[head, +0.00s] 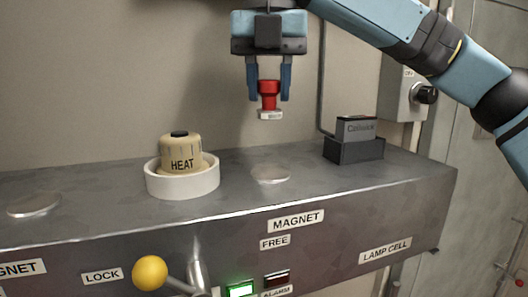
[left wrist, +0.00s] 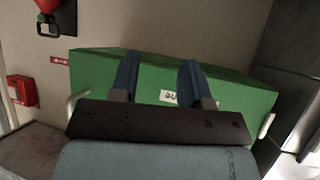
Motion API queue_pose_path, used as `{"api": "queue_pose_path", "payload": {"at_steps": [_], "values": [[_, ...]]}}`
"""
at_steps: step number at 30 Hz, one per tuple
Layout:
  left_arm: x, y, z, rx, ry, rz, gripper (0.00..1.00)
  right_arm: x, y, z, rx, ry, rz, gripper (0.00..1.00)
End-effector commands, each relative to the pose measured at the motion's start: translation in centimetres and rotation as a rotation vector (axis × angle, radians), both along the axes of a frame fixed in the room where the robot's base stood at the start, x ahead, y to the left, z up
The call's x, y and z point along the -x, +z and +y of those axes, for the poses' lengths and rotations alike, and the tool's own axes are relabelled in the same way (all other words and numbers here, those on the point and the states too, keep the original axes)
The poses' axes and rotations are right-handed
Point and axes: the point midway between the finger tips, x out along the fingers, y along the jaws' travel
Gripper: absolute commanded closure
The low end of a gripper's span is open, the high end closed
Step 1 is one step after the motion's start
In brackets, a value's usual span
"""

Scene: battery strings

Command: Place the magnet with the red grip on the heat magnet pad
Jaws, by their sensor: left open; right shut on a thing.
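The magnet (head: 269,114) has a red grip and a small pale base with a label too small to read. My right gripper (head: 269,88) is shut on the red grip and holds the magnet upright in the air, above the grey console. Below it on the console top is a round metal pad (head: 271,174), above a MAGNET label. A second round pad (head: 34,205) lies at the far left. Which pad belongs to HEAT is not marked on the pads. My left gripper (left wrist: 158,80) is open and empty in the left wrist view, in front of a green box.
A tan HEAT part (head: 182,155) stands in a white ring (head: 183,184) left of the middle pad. A dark cell (head: 355,129) sits in a holder on the right. A yellow-knobbed lever (head: 150,273) is on the front. The green box (left wrist: 240,93) has side handles.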

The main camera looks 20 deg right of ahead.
Motion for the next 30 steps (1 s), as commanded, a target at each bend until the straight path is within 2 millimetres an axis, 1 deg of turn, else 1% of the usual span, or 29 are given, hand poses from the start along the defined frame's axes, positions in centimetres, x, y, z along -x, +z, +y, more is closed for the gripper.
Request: {"api": "queue_pose_path", "payload": {"at_steps": [1,4,11,18,23,28,29,30], "values": [[0.3,-0.2,0.0,-0.001,-0.001,0.004,0.57,0.0,-1.2,-0.1,0.000,0.002,0.004,0.92],[0.6,-0.2,0.0,-0.003,-0.004,0.012,0.57,0.0,-2.9,-0.1,0.000,0.001,0.002,0.92],[0.8,0.0,0.2,-0.003,-0.003,0.016,0.57,0.0,-4.7,-0.1,-0.001,-0.001,0.000,0.92],[0.3,0.1,0.4,0.003,0.011,0.019,0.57,0.0,-7.8,-0.1,0.000,-0.001,0.001,0.92],[-0.2,-0.1,0.2,0.012,0.022,0.018,0.57,0.0,-8.0,-0.1,-0.001,-0.001,0.001,0.92],[-0.1,-0.1,0.1,0.015,0.023,0.018,0.57,0.0,-8.2,0.0,-0.002,0.000,0.002,0.92],[-0.1,0.0,0.1,0.015,0.023,0.018,0.57,0.0,-8.2,0.0,-0.001,-0.001,0.001,0.65],[0.0,0.0,0.1,0.015,0.022,0.019,0.57,0.0,-8.2,0.0,-0.001,-0.001,0.001,0.56]]}}
